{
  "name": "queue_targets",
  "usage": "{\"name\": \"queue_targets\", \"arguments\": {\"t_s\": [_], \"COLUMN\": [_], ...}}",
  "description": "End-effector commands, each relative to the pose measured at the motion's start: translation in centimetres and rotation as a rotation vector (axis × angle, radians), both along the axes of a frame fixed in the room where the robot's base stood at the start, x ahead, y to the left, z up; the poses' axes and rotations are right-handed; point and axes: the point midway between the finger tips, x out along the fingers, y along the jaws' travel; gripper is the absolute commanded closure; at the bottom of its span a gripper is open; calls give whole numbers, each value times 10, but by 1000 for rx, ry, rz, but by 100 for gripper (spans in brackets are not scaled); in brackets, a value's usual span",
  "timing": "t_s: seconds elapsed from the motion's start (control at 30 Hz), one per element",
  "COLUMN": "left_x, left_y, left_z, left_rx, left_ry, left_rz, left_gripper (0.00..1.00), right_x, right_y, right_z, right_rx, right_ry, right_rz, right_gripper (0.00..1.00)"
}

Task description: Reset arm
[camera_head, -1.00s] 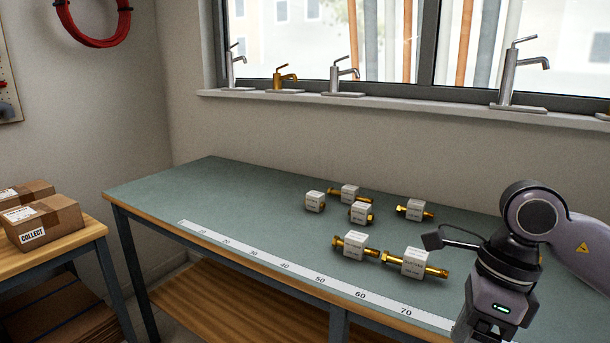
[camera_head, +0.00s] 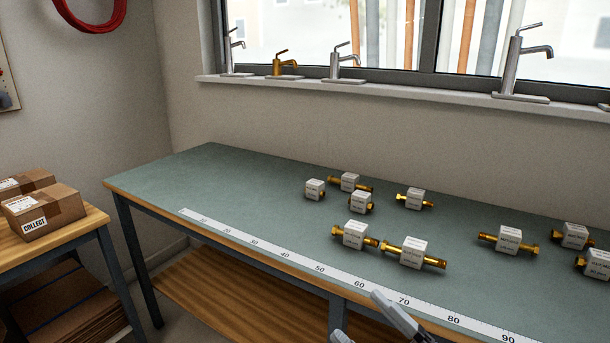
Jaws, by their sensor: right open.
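My right gripper (camera_head: 368,318) shows at the bottom edge of the head view, in front of the workbench's front edge. Its two grey fingers are apart, with nothing seen between them; the rest of it is cut off by the frame. My left gripper is not in view. Several brass fittings with white labelled blocks lie on the green bench top (camera_head: 230,185), among them a front one (camera_head: 412,253), a middle one (camera_head: 354,234) and one to the right (camera_head: 508,240). The gripper is apart from all of them.
A white measuring strip (camera_head: 320,268) runs along the bench's front edge. Cardboard boxes (camera_head: 45,212) stand on a wooden side table at the left. Taps (camera_head: 520,65) stand on the window sill. The left part of the bench top is clear.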

Motion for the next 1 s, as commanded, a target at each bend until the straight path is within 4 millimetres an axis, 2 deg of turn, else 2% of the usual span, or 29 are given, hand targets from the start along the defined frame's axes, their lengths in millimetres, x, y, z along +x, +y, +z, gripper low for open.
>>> {"name": "queue_targets", "arguments": {"t_s": [0.13, 0.23, 0.4, 0.5, 0.6, 0.67, 0.87, 0.9, 1.0], "left_x": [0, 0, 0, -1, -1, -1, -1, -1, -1], "left_y": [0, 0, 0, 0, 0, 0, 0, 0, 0], "left_z": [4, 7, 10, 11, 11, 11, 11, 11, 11], "left_rx": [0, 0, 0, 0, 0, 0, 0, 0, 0], "left_ry": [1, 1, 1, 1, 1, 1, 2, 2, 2], "left_rz": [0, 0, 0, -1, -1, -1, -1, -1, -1], "left_gripper": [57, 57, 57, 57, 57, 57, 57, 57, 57], "right_x": [4, -9, -61, -94, -117, -125, -129, -129, -129], "right_y": [-39, -65, -100, -110, -115, -117, -118, -117, -117], "right_z": [-69, -125, -215, -250, -270, -276, -280, -280, -279], "right_rx": [146, 227, 331, 369, 391, 397, 401, 402, 400], "right_ry": [385, 650, 1065, 1241, 1349, 1382, 1404, 1404, 1403], "right_rz": [-200, -328, -514, -585, -626, -639, -647, -646, -646], "right_gripper": [25, 25, 25, 25, 25, 25, 25, 29, 57]}}
